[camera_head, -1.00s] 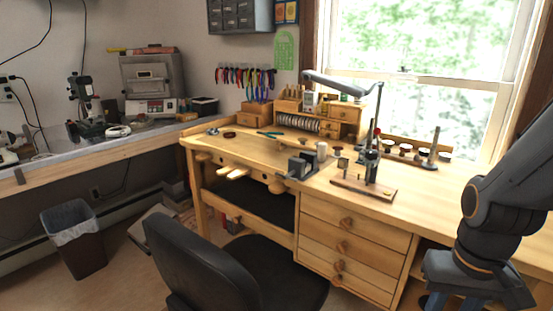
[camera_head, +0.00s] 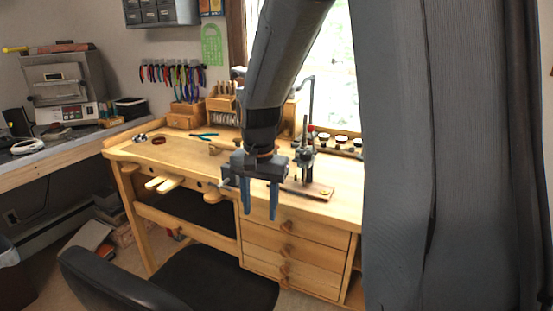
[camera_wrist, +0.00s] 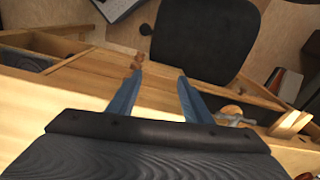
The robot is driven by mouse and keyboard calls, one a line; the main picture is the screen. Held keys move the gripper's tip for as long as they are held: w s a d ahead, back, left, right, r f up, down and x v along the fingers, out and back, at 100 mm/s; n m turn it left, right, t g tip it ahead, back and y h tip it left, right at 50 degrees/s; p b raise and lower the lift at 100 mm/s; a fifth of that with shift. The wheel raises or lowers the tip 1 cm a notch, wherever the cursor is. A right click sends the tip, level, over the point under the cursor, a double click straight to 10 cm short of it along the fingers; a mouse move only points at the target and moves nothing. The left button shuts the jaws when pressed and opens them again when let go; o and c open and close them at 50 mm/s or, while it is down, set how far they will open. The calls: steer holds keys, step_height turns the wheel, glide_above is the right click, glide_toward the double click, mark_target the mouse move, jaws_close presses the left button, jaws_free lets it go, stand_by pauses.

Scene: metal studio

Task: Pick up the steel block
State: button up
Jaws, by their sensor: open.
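I cannot surely pick out a steel block in any view. A dark grey metal vise (camera_head: 228,174) sits at the front edge of the wooden bench (camera_head: 150,150) in the head view, partly hidden by my gripper. My gripper (camera_head: 259,214) hangs in front of the bench with its two blue fingers pointing down, apart and empty. In the wrist view the fingers of my gripper (camera_wrist: 160,76) are spread, with the bench front and floor beyond them. A metal handle (camera_wrist: 232,117) shows right of the fingers there.
A black chair (camera_head: 215,285) stands close in front of the bench; its seat (camera_wrist: 205,38) shows in the wrist view. A wooden board with a metal stand (camera_head: 305,165) is on the bench right of my gripper. Drawers (camera_head: 290,250) are below. The bench's left top is mostly clear.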

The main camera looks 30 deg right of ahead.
steer(key=w+d+r+m, duration=0.2)
steer(key=w+m, duration=0.1)
steer(key=w, duration=0.1)
steer(key=w+d+r+m, duration=0.2)
steer(key=w+d+m, duration=0.1)
steer(key=w+m, duration=0.1)
steer(key=w+d+r+m+p, duration=0.1)
steer(key=w+d+r+m, duration=0.1)
steer(key=w+m, duration=0.1)
steer(key=shift+w+d, duration=0.35)
steer(key=shift+w, duration=0.45)
steer(key=w+d+r+m, duration=0.1)
steer(key=w+d+m, duration=0.1)
steer(key=m, duration=0.1)
steer(key=w+d+r+m, duration=0.1)
steer(key=w+d+m, duration=0.1)
steer(key=d+m, duration=0.1)
steer(key=w+d+r+m+p, duration=0.1)
steer(key=w+d+m, duration=0.1)
steer(key=m, duration=0.1)
steer(key=shift+w+d+r+g, duration=0.15)
steer(key=shift+d+r+g, duration=0.15)
steer(key=shift+r, duration=0.1)
steer(key=shift+w+d+m, duration=0.1)
steer(key=shift+d+m, duration=0.05)
steer(key=shift+m, duration=0.15)
steer(key=shift+f, duration=0.35)
steer(key=shift+w+f+p, duration=0.15)
steer(key=shift+f+p, duration=1.25)
steer(key=shift+f, duration=2.05)
